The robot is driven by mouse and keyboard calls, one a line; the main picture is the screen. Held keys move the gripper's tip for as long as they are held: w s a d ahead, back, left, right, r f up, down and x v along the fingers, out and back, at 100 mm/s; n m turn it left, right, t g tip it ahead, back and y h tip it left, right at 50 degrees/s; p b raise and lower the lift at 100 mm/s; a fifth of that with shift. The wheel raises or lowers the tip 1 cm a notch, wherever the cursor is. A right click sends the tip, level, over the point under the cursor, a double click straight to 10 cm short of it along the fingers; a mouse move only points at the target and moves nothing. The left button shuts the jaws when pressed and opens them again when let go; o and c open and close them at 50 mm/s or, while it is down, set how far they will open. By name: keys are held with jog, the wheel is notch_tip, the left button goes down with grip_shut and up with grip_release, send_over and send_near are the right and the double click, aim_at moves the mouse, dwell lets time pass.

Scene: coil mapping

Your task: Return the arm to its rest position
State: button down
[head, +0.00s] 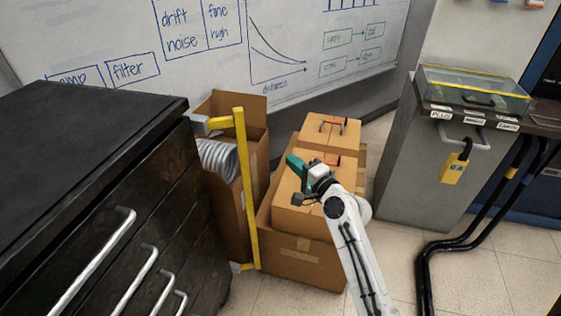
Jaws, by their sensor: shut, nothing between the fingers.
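My white arm (352,243) reaches up from the bottom of the head view, leaning to the left. My gripper (303,199) is at its upper end, in front of the stacked cardboard boxes (299,221). The dark fingers are shut and small in the picture, and I see nothing held in them.
A black cabinet (85,125) with metal handles fills the left. A yellow upright frame (247,190) stands beside an open box with a grey coil (218,158). A grey pedestal (410,165) and black floor cables (424,265) are at right. Tiled floor (500,270) is open there.

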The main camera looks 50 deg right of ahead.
jog(key=shift+s+d, duration=0.2)
jog(key=shift+s, duration=0.6)
jog(key=s+a+f+n+g+y+p, duration=0.2)
jog(key=a+n+g, duration=0.15)
jog(key=a, duration=0.25)
jog(key=s+a+f+n+g+y+p, duration=0.1)
jog(key=s+a+n+g+y+p, duration=0.15)
jog(key=a+n, duration=0.3)
jog(key=s+a+f+n+g+y+p, duration=0.1)
jog(key=a+f+n+g+y+p, duration=0.2)
jog(key=a, duration=0.4)
jog(key=s+a+r+n+g+h+p, duration=0.1)
jog(key=s+a+n+g+p, duration=0.1)
jog(key=s, duration=0.6)
jog(key=s+a+r+n+g+h+p, duration=0.1)
jog(key=s+a+n+g+p, duration=0.1)
jog(key=s+n+g, duration=0.3)
jog(key=s+a+n, duration=0.1)
jog(key=s+n, duration=0.1)
jog(key=s, duration=0.2)
jog(key=shift+a+r, duration=0.3)
jog(key=shift+a, duration=0.1)
jog(key=c, duration=1.9)
grip_release()
jog(key=shift+h, duration=0.25)
